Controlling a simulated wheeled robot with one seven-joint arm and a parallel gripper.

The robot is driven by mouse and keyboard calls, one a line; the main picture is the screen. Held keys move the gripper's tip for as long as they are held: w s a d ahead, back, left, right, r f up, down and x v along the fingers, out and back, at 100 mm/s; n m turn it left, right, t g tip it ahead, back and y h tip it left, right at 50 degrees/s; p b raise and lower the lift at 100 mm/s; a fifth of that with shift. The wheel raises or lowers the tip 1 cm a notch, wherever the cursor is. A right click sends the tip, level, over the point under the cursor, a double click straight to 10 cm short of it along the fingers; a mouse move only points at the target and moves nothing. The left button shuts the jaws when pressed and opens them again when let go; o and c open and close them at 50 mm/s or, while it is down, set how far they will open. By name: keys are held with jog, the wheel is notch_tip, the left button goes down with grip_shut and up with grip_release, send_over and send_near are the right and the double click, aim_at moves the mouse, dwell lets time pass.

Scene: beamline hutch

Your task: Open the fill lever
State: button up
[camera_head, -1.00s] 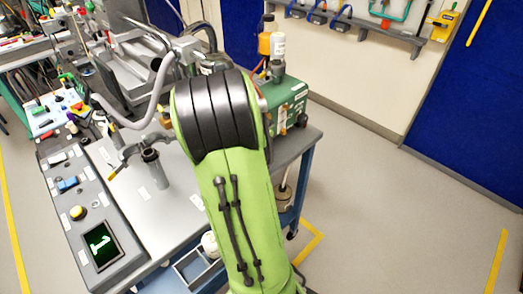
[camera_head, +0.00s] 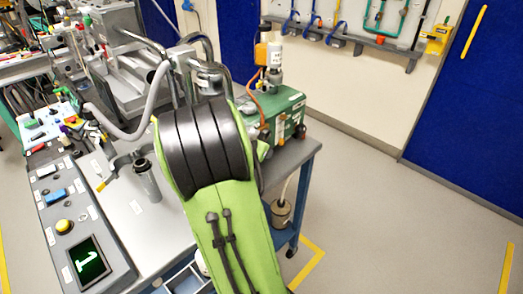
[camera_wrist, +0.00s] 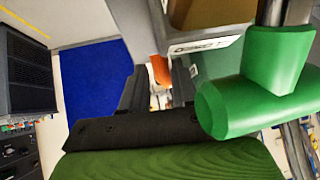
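In the wrist view a thick green T-shaped handle (camera_wrist: 262,95) is large and close at the right, beside a grey upright post. I cannot tell whether it is the fill lever. In the head view a dark lever with a yellow tip (camera_head: 104,184) lies by a grey cylinder (camera_head: 147,179) on the bench. My gripper (camera_wrist: 158,92) shows in the wrist view as two dark fingers with a gap between them. It looks open, with nothing clearly held, and the green handle is to its right. In the head view my green arm hides the gripper.
A grey bench (camera_head: 135,225) carries a control panel with a yellow button (camera_head: 63,226) and a lit display (camera_head: 87,261). A green box (camera_head: 284,112) with an orange-topped bottle stands behind my arm. Grey hoses arch over the bench. Floor at the right is clear.

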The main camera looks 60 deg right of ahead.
jog(key=p+v, duration=0.4)
jog(key=v, duration=1.1)
jog(key=shift+a+r, duration=0.25)
jog(key=shift+a, duration=0.05)
